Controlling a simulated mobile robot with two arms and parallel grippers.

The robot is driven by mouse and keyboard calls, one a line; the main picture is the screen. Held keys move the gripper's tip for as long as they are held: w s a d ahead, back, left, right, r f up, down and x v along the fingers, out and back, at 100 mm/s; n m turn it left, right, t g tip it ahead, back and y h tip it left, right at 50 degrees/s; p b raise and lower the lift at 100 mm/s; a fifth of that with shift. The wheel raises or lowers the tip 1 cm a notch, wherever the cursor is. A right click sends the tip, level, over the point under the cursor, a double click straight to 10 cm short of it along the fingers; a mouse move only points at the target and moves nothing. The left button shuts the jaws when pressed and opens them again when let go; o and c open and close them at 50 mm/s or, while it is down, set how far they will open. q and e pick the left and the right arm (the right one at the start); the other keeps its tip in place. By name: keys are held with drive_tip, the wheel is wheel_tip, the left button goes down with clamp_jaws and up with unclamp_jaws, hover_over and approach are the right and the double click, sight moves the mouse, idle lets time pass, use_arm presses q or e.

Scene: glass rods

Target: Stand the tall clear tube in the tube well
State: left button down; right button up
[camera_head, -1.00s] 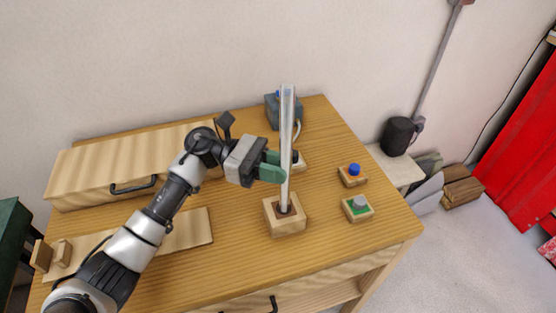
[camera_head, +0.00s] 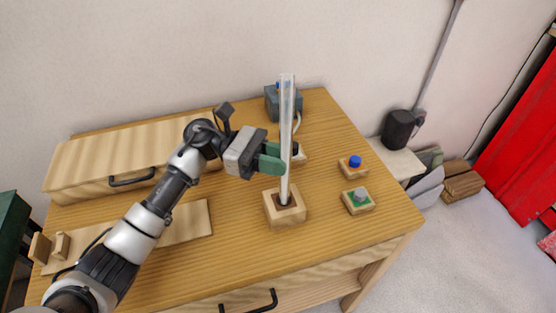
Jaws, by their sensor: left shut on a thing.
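The tall clear tube (camera_head: 286,110) stands nearly upright. Its lower end is at the dark opening of the tube well (camera_head: 285,214), a light wooden block on the table; whether it rests on the bottom cannot be seen. My left gripper (camera_head: 276,158), with green fingers, comes in from the left and is shut on the tube around its middle, above the well. My right gripper is not in view.
The wooden table (camera_head: 240,240) has a long wooden box (camera_head: 110,167) with a black handle at back left. A grey device (camera_head: 283,103) stands behind the tube.

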use_arm(q)
drive_tip(key=shift+b, duration=0.35)
idle(0.6)
drive_tip(key=shift+b, duration=0.35)
drive_tip(key=shift+f+b, duration=0.6)
drive_tip(key=shift+b, duration=0.15)
drive_tip(key=c, duration=1.2)
unclamp_jaws()
drive_tip(key=shift+c, duration=0.2)
